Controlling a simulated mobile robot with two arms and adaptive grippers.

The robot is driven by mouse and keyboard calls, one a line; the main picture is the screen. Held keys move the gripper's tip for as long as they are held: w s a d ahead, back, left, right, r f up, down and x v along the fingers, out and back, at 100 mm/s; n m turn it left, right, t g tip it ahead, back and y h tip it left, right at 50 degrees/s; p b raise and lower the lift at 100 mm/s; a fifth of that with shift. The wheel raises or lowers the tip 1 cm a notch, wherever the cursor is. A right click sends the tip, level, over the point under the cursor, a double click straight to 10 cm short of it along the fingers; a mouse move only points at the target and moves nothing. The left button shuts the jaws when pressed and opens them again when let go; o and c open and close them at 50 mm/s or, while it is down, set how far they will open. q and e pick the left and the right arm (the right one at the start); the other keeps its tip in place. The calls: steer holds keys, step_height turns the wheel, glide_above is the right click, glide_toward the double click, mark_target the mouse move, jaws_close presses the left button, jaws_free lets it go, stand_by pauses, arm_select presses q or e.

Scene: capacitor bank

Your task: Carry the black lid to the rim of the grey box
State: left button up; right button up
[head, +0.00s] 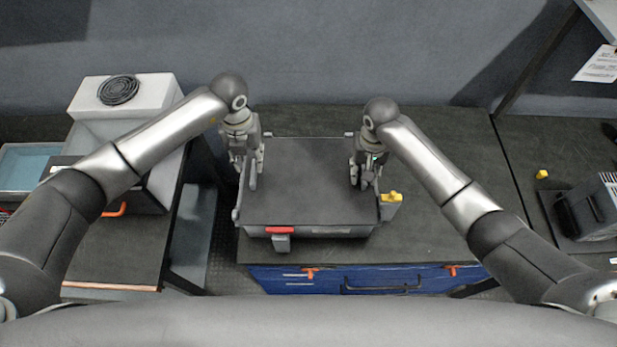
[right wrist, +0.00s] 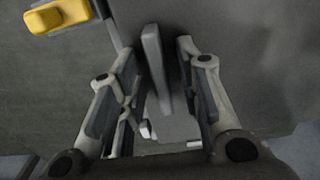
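The black lid (head: 308,185) lies level over the grey box (head: 340,231) on the middle bench, covering its top. Whether the lid is seated on the rim all round cannot be told. My left gripper (head: 249,176) is at the lid's left side, pointing down, with its fingers apart. My right gripper (head: 366,178) is at the lid's right side, also pointing down. In the right wrist view, my right gripper (right wrist: 160,75) has its fingers apart on either side of a grey upright bar (right wrist: 154,65), with gaps showing beside it.
A red latch (head: 280,231) is on the box's front and a yellow one (head: 391,196) on its right. Blue drawers (head: 345,279) are below the bench top (head: 450,150). A white block with a coiled black cable (head: 118,89) stands left. A dark slotted unit (head: 590,208) stands right.

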steer(key=shift+r, duration=0.1)
arm_select(q)
step_height(320, 180, up, 6)
steer(key=shift+f, duration=0.2)
arm_select(e)
step_height(320, 180, up, 12)
steer(key=shift+f, duration=0.2)
stand_by(0.5)
